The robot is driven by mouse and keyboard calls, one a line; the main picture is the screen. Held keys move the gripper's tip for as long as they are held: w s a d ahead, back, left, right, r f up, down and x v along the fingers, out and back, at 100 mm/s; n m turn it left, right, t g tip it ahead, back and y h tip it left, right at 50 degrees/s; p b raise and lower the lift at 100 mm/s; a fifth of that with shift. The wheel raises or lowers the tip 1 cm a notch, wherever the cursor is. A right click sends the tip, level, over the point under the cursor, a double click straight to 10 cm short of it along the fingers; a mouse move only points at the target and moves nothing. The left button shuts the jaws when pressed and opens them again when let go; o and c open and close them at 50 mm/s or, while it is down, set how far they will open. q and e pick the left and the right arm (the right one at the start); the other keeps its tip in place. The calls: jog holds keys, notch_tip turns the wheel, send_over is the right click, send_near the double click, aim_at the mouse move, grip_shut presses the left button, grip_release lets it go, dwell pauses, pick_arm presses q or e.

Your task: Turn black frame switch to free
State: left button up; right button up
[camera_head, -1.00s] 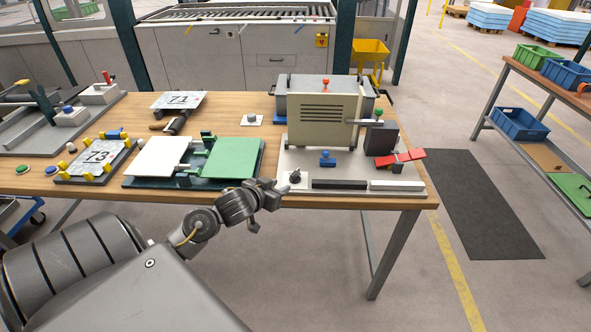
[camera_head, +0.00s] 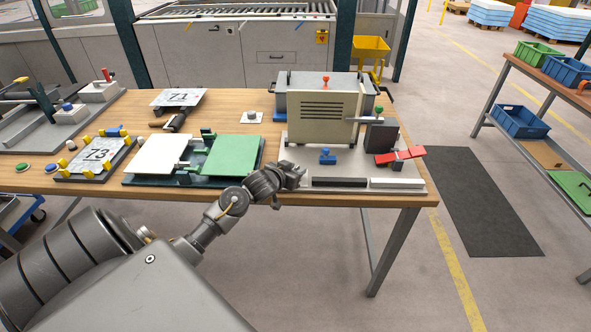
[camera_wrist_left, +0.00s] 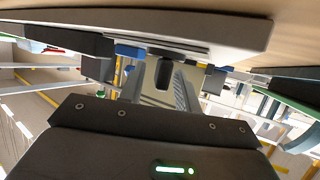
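The switch, a small black knob, sits at the front left corner of the light grey base plate (camera_head: 352,166), left of a black bar (camera_head: 338,182). My left gripper (camera_head: 298,172) is at that corner and hides the knob in the head view. In the left wrist view the black knob (camera_wrist_left: 164,72) stands out from the plate between my two grey fingers (camera_wrist_left: 162,88). The fingers are apart, one on each side of the knob; I cannot tell whether they touch it. The knob's marking is not visible. My right gripper is not in view.
A beige slotted panel (camera_head: 322,118) stands on the plate behind a blue knob (camera_head: 327,156). A white bar (camera_head: 397,183) and a red lever (camera_head: 401,156) are to the right. A green and white plate fixture (camera_head: 232,155) lies close on the left.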

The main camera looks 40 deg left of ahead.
pick_arm(q)
jog(key=shift+w+f, duration=0.1)
jog(key=shift+w, duration=0.1)
grip_shut()
